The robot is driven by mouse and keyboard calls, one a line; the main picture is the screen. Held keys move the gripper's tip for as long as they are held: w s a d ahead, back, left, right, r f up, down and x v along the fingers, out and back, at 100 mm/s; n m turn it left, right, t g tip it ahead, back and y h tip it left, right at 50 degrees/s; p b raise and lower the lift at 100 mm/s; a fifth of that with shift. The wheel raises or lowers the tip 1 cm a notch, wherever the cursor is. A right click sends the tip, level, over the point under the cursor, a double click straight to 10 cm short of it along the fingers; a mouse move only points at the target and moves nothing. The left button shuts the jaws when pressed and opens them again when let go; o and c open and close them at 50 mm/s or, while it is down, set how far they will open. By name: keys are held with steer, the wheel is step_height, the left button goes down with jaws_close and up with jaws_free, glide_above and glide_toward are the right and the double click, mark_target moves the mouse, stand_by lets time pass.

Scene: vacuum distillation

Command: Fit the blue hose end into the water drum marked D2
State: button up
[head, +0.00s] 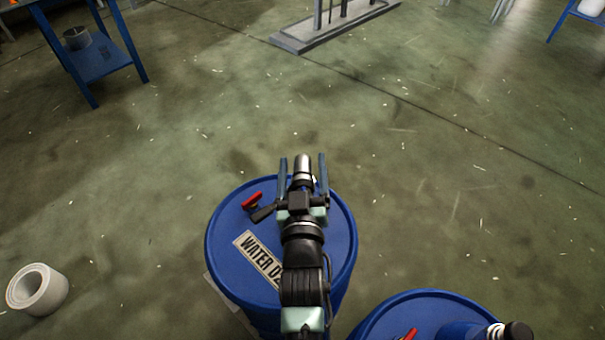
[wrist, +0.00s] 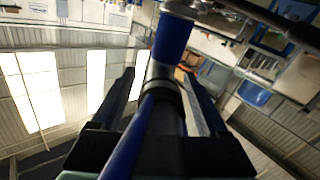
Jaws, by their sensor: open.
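A blue drum (head: 225,235) stands below my gripper in the head view. Its label (head: 258,258) reads "WATER D"; my arm hides the number. My gripper (head: 303,160) is open above the drum top, one finger on each side of a silver cylinder with a black collar (head: 302,172), which appears to be the hose end. In the wrist view my gripper (wrist: 158,76) has its fingers apart. A blue hose (wrist: 130,140) runs up between them to a black collar and a metal part. I cannot tell whether the hose end is seated in the drum.
A red-handled valve (head: 253,200) sits on the drum's left side. A second blue drum (head: 400,308) stands at lower right with a black-capped fitting (head: 517,332).

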steer(key=s, duration=1.3)
steer(key=shift+r+p, duration=0.15)
steer(key=shift+p, duration=0.2)
steer(key=shift+w, duration=0.1)
